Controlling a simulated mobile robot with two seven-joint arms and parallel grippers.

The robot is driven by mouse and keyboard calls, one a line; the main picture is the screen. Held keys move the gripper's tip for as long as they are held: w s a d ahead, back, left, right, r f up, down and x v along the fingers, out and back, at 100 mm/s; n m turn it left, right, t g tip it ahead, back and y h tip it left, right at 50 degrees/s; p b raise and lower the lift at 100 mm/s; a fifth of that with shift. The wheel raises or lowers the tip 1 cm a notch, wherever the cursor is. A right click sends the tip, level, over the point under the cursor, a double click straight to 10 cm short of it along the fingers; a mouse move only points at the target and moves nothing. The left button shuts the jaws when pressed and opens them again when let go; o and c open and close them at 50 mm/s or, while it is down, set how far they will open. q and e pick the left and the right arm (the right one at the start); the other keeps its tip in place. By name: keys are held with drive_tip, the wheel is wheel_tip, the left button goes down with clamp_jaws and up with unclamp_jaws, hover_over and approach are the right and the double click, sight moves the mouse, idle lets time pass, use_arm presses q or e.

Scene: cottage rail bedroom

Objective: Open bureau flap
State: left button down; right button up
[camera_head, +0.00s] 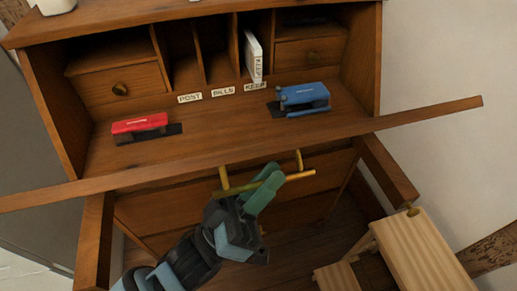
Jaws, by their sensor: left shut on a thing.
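The bureau flap (130,180) shows nearly edge-on as a long wooden strip across the bureau's front. It is tipped out from the bureau, and the inside shows above it. Its exact angle is hard to tell. A brass bar handle (307,174) on two posts shows just below the strip. My left gripper (265,190), with green fingers, is shut on the handle's bar near its middle. The fingers hide part of the bar. My right gripper is out of view.
Inside the bureau are a red stapler (140,123), a blue stapler (304,97), a white book (253,57) and small drawers (118,88). Wooden arms (388,168) jut out at both sides below the flap. A pale wooden chair or stool (425,255) stands at lower right.

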use_arm(q)
drive_tip(key=s+f+m+g+h+b, duration=0.1)
drive_tip(key=s+f+m+g+b, duration=0.1)
drive_tip(key=f+m+g+b, duration=0.5)
drive_tip(key=s+d+f+m+g+h+b, duration=0.1)
drive_tip(key=s+f+m+g+h+b, duration=0.1)
drive_tip(key=f+m+g+b, duration=0.5)
drive_tip(key=shift+s+d+f+m+g+b, duration=0.35)
drive_tip(key=shift+s+f+m+g, duration=0.5)
drive_tip(key=shift+f+m+g, duration=2.9)
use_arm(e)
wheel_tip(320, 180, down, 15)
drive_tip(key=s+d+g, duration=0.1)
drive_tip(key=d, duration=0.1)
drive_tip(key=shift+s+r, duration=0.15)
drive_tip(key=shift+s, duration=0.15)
use_arm(q)
wheel_tip(320, 180, down, 2)
drive_tip(key=n+t, duration=0.1)
drive_tip(key=t, duration=0.2)
drive_tip(key=shift+f, duration=0.1)
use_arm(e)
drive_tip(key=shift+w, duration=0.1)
use_arm(q)
drive_tip(key=c, duration=1.8)
unclamp_jaws()
drive_tip(key=shift+o, duration=0.2)
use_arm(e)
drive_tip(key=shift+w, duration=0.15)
